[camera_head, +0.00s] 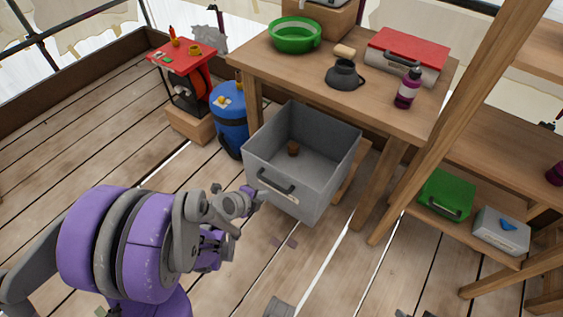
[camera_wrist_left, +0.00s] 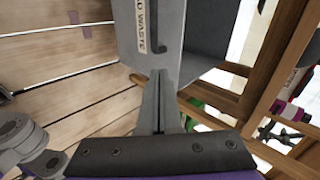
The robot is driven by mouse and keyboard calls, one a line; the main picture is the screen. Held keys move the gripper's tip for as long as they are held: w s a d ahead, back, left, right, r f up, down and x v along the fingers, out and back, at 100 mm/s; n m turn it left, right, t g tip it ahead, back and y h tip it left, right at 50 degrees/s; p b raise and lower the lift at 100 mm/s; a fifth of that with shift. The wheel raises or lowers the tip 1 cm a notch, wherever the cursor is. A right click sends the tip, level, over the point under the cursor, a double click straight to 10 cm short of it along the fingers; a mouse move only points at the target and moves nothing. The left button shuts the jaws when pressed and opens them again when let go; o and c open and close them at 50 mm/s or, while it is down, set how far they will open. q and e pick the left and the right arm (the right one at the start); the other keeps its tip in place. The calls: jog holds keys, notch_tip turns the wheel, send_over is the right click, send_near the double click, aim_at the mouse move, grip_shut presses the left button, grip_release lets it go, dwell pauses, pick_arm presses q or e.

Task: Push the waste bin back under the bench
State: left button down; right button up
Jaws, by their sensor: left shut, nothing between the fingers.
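The grey waste bin (camera_head: 325,185) stands upright on the floor, mostly out in front of the wooden bench (camera_head: 300,70). It is open-topped, with a dark handle on its front and a small brown thing inside. My left gripper (camera_head: 257,194) is at the bin's front, near the left end of the handle. In the left wrist view the shut, empty fingers (camera_wrist_left: 160,85) point at the bin's front face (camera_wrist_left: 133,35), just below its label and handle. I cannot tell whether they touch it. My right gripper is not in view.
A blue drum (camera_head: 231,118) stands left of the bin, near the bench leg. A wooden brace leans right of the bin. A green bowl (camera_head: 295,36), dark kettle (camera_head: 344,76), purple bottle (camera_head: 408,88) and red-lidded case (camera_head: 408,52) are on the bench. The floor at left is mostly clear.

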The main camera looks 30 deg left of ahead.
pick_arm(q)
jog(key=shift+m, duration=0.6)
jog(key=w+f+b, duration=0.1)
jog(key=w+f, duration=0.1)
jog(key=w, duration=0.1)
jog(key=w+f+b, duration=0.1)
jog(key=w+f, duration=0.1)
jog(key=w, duration=0.2)
jog(key=w+f+b, duration=0.1)
jog(key=w+f, duration=0.2)
jog(key=w, duration=0.1)
jog(key=shift+a, duration=0.3)
jog(key=shift+w, duration=0.6)
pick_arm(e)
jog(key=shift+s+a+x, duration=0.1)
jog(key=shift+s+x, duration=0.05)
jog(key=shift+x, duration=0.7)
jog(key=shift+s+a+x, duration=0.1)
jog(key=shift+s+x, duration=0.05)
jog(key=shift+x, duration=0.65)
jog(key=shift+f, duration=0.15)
